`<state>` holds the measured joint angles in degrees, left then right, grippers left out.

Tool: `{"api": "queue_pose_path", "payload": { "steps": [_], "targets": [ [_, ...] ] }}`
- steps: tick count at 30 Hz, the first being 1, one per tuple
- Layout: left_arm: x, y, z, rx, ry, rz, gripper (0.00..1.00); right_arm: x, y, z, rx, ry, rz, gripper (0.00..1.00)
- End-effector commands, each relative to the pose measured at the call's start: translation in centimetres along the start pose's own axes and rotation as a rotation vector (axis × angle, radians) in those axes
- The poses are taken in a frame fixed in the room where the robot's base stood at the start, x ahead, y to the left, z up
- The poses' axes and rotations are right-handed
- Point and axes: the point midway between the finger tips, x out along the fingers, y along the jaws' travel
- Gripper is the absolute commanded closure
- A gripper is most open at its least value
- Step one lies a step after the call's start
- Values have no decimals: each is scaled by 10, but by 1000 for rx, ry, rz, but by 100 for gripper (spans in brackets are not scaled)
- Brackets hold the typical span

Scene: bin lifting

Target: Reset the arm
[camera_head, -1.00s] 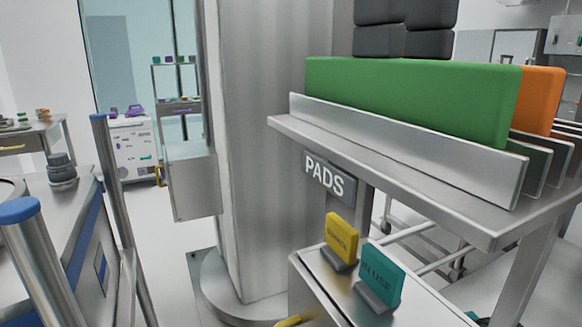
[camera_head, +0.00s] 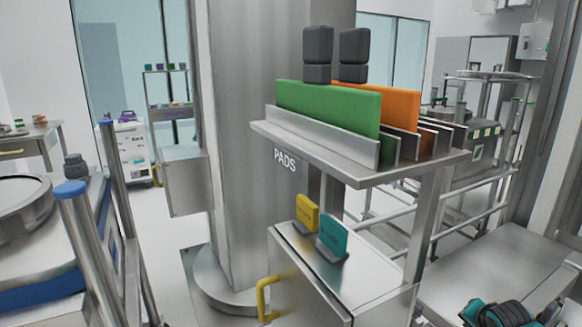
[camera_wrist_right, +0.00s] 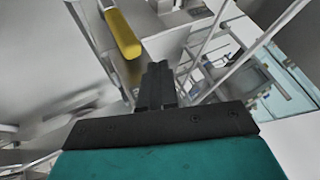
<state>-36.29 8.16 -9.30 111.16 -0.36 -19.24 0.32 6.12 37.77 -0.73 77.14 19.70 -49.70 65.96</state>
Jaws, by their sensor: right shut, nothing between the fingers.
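My right gripper (camera_wrist_right: 158,68) shows in the right wrist view. Its two dark fingers are together with nothing between them, in front of a black bar and a teal body. A yellow handle-like bar (camera_wrist_right: 120,35) is beyond the fingers, up and to the left, apart from them. In the head view, a teal and black part (camera_head: 494,313) is cut off at the bottom right; it may be my right arm, but I cannot tell. My left gripper is in neither view.
A pillar (camera_head: 245,160) stands mid-scene. A shelf (camera_head: 352,176) labelled PADS holds upright green (camera_head: 330,108) and orange (camera_head: 395,108) pads. Below is a cabinet (camera_head: 330,290) with a yellow handle (camera_head: 264,298) and small yellow (camera_head: 307,212) and teal (camera_head: 333,235) signs. A metal table (camera_head: 510,262) stands right.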

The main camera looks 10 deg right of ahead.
Motion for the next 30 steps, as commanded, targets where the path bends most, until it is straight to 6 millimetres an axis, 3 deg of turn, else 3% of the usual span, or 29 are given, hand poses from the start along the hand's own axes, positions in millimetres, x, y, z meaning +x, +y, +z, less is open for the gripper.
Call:
{"api": "queue_pose_path", "payload": {
  "steps": [1,3,11,12,17,20,24,30],
  "targets": [
    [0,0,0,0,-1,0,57,-5,5,-24,-23,37,13,100],
    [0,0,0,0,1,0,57,-13,12,-53,-50,84,31,100],
    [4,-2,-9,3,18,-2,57,-53,28,-158,-154,256,94,100],
    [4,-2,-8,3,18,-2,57,-45,29,-130,-270,231,79,100],
    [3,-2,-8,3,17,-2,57,-44,27,-71,-684,215,13,100],
    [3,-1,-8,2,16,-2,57,-48,28,-24,-963,199,-52,100],
    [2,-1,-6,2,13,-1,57,-66,33,54,-1363,181,-191,100],
    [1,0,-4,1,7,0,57,-104,43,145,-1769,195,-406,100]
  ]
}}
